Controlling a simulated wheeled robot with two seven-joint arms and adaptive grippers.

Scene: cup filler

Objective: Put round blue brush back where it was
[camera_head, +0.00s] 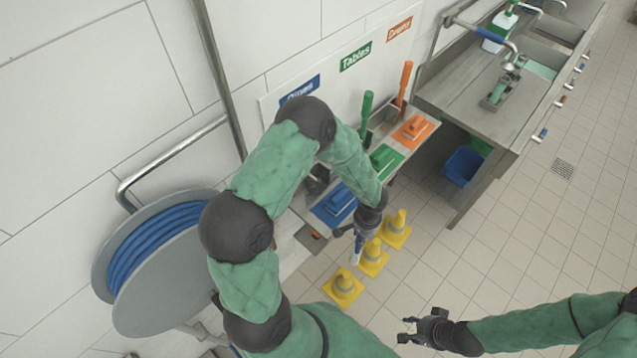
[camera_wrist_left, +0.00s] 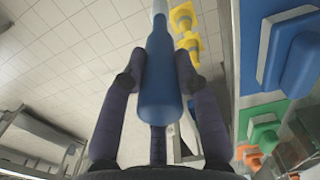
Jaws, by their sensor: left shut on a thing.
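My left gripper (camera_head: 354,236) is shut on the blue handle of the round brush and holds it out over the floor, in front of the blue station. In the left wrist view the thick blue handle (camera_wrist_left: 160,85) lies between the dark fingers, with a paler part at the far end. A small piece of the brush (camera_head: 357,250) shows below the gripper in the head view. A dark holder (camera_head: 317,182) stands behind the blue mat (camera_head: 322,212), partly hidden by my left arm. My right gripper (camera_head: 405,330) is open and empty over the floor.
A rectangular blue brush (camera_head: 340,201) lies on the blue mat. A green-handled brush (camera_head: 366,112) and an orange-handled brush (camera_head: 405,82) stand upright behind the green and orange mats. Yellow cones (camera_head: 343,288) stand on the floor in front. A hose reel (camera_head: 150,265) hangs at left.

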